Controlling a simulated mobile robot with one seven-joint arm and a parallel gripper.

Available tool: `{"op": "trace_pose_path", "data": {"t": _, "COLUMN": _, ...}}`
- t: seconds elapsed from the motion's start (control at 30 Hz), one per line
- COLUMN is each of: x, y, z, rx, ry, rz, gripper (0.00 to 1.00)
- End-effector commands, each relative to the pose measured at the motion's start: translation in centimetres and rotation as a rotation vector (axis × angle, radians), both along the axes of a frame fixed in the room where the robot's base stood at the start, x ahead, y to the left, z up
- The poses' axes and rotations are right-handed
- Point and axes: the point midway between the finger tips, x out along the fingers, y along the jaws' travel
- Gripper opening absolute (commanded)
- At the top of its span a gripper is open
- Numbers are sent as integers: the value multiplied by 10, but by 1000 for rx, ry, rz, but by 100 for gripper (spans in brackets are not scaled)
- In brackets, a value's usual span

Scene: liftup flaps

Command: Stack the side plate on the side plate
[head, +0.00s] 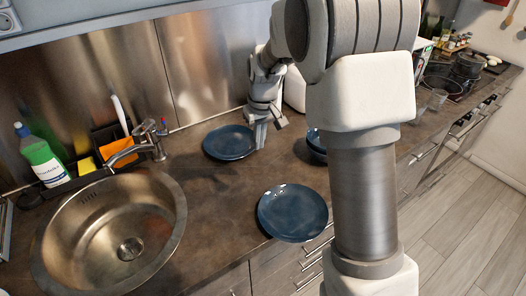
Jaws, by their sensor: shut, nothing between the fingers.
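Two blue side plates lie on the brown countertop in the head view. The far plate (229,142) lies flat near the back wall. The near plate (293,212) lies at the counter's front edge. My gripper (261,143) is at the right rim of the far plate, pointing down, with its fingers shut and nothing between them. I cannot tell whether the fingertips touch the plate or the counter. The two plates are apart from each other.
A blue bowl or dish (316,140) is partly hidden behind my arm. A round steel sink (110,235) with a tap (150,140) is at left, beside a green soap bottle (40,158). Counter between the plates is clear. Glasses (437,98) stand at right.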

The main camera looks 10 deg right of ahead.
Motion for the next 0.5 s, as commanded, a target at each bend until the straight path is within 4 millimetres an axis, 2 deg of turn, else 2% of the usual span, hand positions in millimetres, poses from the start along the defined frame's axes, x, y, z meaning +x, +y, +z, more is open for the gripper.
{"op": "trace_pose_path", "data": {"t": 0.2, "x": 34, "y": 7, "z": -44, "rx": -21, "ry": 69, "rz": 55, "gripper": 0}}
{"op": "trace_pose_path", "data": {"t": 0.5, "x": 55, "y": 14, "z": -106, "rx": -41, "ry": 132, "rz": 119, "gripper": 0}}
